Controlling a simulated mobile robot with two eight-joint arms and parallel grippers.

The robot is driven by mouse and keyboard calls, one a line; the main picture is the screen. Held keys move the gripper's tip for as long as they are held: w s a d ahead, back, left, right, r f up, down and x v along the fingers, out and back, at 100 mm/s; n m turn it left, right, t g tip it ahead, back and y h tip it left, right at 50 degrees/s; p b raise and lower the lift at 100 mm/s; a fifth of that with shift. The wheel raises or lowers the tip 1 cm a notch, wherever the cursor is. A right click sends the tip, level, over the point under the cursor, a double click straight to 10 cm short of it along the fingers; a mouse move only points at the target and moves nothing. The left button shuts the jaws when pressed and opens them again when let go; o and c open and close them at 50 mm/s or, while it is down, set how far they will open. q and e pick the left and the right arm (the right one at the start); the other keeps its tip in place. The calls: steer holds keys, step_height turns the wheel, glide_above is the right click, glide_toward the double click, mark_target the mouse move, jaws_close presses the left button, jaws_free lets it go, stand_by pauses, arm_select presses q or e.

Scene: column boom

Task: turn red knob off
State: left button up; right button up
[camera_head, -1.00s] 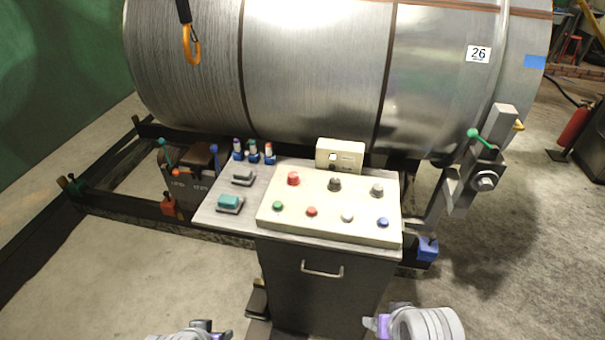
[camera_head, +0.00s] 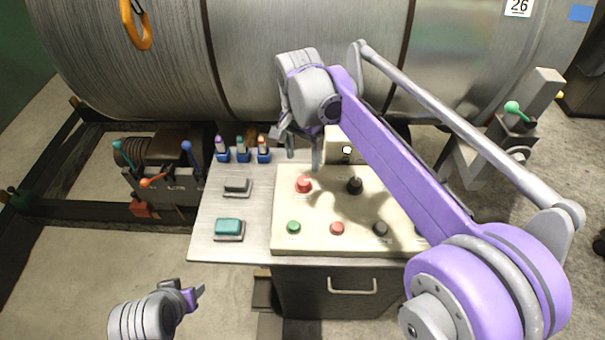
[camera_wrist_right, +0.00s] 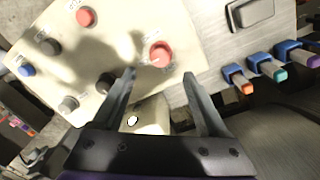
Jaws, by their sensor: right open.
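The red knob (camera_head: 303,184) sits at the upper left of the cream control panel (camera_head: 310,248). In the right wrist view the red knob (camera_wrist_right: 160,54) lies just beyond the fingertips, between their lines. My right gripper (camera_head: 302,160) is above the far edge of the panel, open and apart from the knob. In the wrist view its two fingers (camera_wrist_right: 160,74) are spread with nothing between them. My left gripper (camera_head: 196,292) is low at the left, in front of the console; whether its fingers are apart is too small to tell.
A black knob (camera_head: 355,186) is right of the red knob. Green (camera_head: 293,227) and red (camera_head: 337,228) buttons are nearer. A cream box (camera_head: 340,145) stands behind the panel.

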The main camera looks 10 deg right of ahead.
mark_target(303, 180)
step_height(303, 180, down, 8)
steer(key=shift+s+d+f, duration=0.1)
stand_by(0.4)
jaws_close()
